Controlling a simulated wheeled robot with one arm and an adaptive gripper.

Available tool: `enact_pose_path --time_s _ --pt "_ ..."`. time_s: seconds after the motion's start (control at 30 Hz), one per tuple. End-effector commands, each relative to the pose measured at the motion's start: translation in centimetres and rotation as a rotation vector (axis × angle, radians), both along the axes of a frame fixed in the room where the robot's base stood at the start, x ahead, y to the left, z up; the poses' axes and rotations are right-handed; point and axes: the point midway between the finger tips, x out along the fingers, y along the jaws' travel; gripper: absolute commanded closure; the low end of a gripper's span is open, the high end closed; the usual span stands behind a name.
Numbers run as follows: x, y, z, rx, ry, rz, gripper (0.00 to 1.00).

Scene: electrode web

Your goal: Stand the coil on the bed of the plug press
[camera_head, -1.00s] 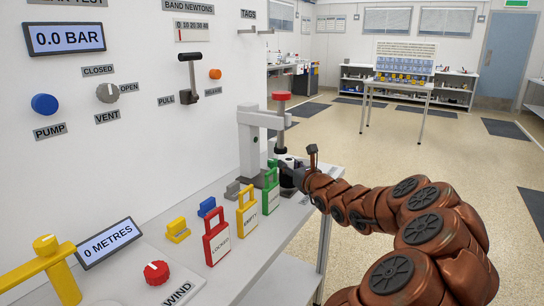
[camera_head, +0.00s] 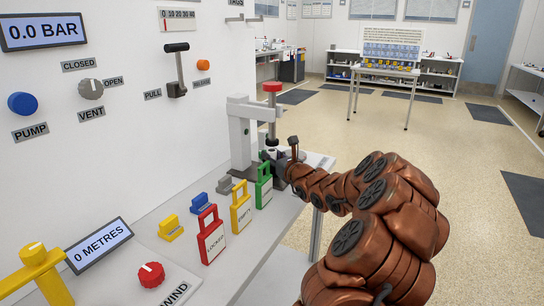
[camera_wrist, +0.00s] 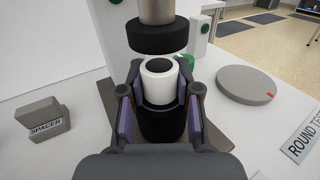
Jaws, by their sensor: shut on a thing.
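The coil (camera_wrist: 160,82), a white cylinder with a dark round centre on top, is between the fingers of my gripper (camera_wrist: 158,98) in the wrist view. My gripper is shut on it. The plug press (camera_head: 241,140) is a pale frame with a red knob on top. Its dark round ram (camera_wrist: 157,36) is above and just beyond the coil, with a visible gap in height. A black round part shows below the coil between the fingers. The contact between coil and bed is hidden. In the head view my gripper (camera_head: 277,160) is at the foot of the press.
A grey spacer (camera_wrist: 43,119) lies left of my gripper, and a flat grey disc (camera_wrist: 246,85) lies right. Red (camera_head: 211,238), yellow (camera_head: 241,210) and green (camera_head: 264,188) padlock-shaped tags stand along the bench in front of the press. Open floor is to the right.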

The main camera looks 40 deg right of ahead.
Motion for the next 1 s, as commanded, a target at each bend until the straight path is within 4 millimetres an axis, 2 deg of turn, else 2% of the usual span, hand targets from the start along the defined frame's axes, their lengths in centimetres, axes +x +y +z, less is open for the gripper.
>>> enact_pose_path --time_s 0.07,0.1,0.33,0.73,1.0 --pt "0.0 0.0 -0.3 0.0 -0.001 0.0 1.0" --pt "0.0 0.0 -0.2 -0.001 0.0 0.0 0.65" --pt "-0.1 -0.1 -0.2 -0.001 0.0 -0.002 0.42" --pt "-0.1 -0.1 0.3 0.0 0.0 -0.002 0.42" --pt "-4.1 0.6 0.2 0.002 -0.003 -0.006 0.42"
